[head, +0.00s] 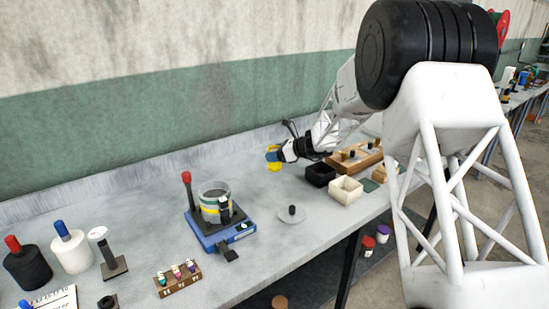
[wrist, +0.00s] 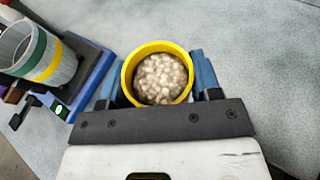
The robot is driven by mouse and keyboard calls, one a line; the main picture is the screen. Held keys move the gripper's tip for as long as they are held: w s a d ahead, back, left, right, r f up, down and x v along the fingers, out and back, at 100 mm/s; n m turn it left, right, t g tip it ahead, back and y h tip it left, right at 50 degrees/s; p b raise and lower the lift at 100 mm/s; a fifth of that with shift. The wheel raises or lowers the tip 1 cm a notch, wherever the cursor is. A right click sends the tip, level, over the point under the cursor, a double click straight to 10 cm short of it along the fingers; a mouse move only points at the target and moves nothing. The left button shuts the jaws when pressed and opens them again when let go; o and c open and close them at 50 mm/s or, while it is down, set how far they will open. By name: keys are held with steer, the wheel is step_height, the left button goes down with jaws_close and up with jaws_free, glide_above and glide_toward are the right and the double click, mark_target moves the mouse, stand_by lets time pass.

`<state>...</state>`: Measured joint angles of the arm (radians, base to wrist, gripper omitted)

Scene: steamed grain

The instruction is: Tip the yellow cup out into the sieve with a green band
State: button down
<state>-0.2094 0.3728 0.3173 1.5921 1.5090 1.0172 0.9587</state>
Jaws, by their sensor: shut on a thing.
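The yellow cup (wrist: 128,72) is held between the blue fingers of my gripper (wrist: 158,78), and pale clumped grain (wrist: 160,78) fills it. In the head view, the yellow cup (head: 274,167) hangs in my gripper (head: 275,156) above the bench, to the right of and behind the sieve. The sieve with a green band (head: 215,190) looks like a clear round vessel, also with a yellow band, standing upright on a blue device. It shows at upper left in the wrist view (wrist: 62,65), clear of the cup.
The blue device (head: 208,238) has a red-topped post (head: 188,190) beside the sieve. A small grey lid with a black knob (head: 292,214) lies to its right. A black box (head: 320,175) and a cream box (head: 345,191) stand further right. The bench behind the sieve is clear.

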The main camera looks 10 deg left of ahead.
steer(key=shift+a, duration=0.1)
stand_by(0.5)
steer(key=s+a+r+n+g+h, duration=0.2)
steer(key=s+a+r+n+g, duration=0.1)
steer(key=s+r+n+g, duration=0.1)
steer(key=s+a+r+n+g+h, duration=0.3)
steer(key=s+n+g, duration=0.3)
steer(key=s, duration=0.3)
steer(key=s+a+r+n+g+h, duration=0.2)
steer(key=s+a+r+n+g, duration=0.2)
steer(key=s, duration=0.3)
steer(key=shift+a+r+n+g+h, duration=0.45)
steer(key=shift+r+n, duration=0.1)
steer(key=shift+n, duration=0.15)
steer(key=shift+f, duration=0.15)
